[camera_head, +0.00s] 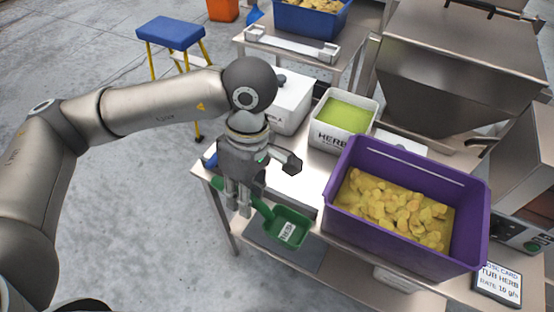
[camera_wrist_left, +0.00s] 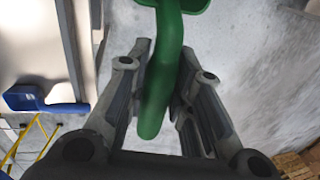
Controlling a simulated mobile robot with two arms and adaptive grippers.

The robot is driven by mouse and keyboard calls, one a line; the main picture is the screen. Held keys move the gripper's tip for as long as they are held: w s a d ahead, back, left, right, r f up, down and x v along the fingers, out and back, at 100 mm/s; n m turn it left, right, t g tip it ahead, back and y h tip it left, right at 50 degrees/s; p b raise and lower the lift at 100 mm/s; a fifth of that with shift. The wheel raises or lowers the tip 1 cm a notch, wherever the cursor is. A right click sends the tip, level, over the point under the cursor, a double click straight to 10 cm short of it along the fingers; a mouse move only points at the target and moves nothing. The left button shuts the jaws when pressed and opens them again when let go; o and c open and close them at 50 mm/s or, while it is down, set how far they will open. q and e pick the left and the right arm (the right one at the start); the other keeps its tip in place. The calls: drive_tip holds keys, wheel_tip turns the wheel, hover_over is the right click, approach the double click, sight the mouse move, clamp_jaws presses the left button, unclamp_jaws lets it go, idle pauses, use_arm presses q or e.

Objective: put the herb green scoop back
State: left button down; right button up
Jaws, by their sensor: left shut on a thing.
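The herb green scoop (camera_head: 285,231) is held by my left gripper (camera_head: 240,203) in the head view, at the front left end of the steel table. Its pan carries a white label and hangs over or beyond the table's front edge. In the left wrist view its green handle (camera_wrist_left: 163,85) lies between the two fingers of my left gripper (camera_wrist_left: 160,90), which is shut on it. A white tub labelled HERB (camera_head: 335,137) with green contents stands on the table behind. My right gripper is not in view.
A purple crate (camera_head: 338,203) of yellow pieces stands right of the scoop. A white box (camera_head: 291,105) stands behind my left arm. A blue scoop (camera_wrist_left: 38,100) shows at left in the wrist view. A card reading TUB HERB (camera_head: 498,284) stands at lower right.

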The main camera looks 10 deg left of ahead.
sight(271, 236)
use_arm(q)
drive_tip(key=s+d+f+n+h+b, duration=0.1)
drive_tip(key=n, duration=0.3)
drive_tip(key=s+d+f+n, duration=0.1)
drive_tip(key=s+d+n, duration=0.1)
drive_tip(key=n, duration=0.2)
drive_tip(key=s+d+f+n+h+b, duration=0.1)
drive_tip(key=s+d+n, duration=0.1)
drive_tip(key=n, duration=0.2)
drive_tip(key=shift+s+d+f+n+h+b, duration=0.1)
drive_tip(key=shift+d+f+n+h+b, duration=0.1)
drive_tip(key=shift+f+n+h+b, duration=0.1)
drive_tip(key=shift+s+d+n+t, duration=0.2)
drive_tip(key=shift+n+t, duration=0.1)
drive_tip(key=shift+n, duration=0.3)
drive_tip(key=shift+s+d+f+n+t+h+b, duration=0.1)
drive_tip(key=shift+s+d+n+t+b, duration=0.1)
drive_tip(key=shift+n, duration=0.55)
drive_tip(key=shift+s+d+f+n+t+h+b, duration=0.15)
drive_tip(key=shift+s+d+n, duration=0.1)
drive_tip(key=shift+n, duration=0.55)
drive_tip(key=shift+s+d+r+n+t+h+b, duration=0.1)
drive_tip(key=shift+s+d+n+b, duration=0.1)
drive_tip(key=shift+n, duration=0.55)
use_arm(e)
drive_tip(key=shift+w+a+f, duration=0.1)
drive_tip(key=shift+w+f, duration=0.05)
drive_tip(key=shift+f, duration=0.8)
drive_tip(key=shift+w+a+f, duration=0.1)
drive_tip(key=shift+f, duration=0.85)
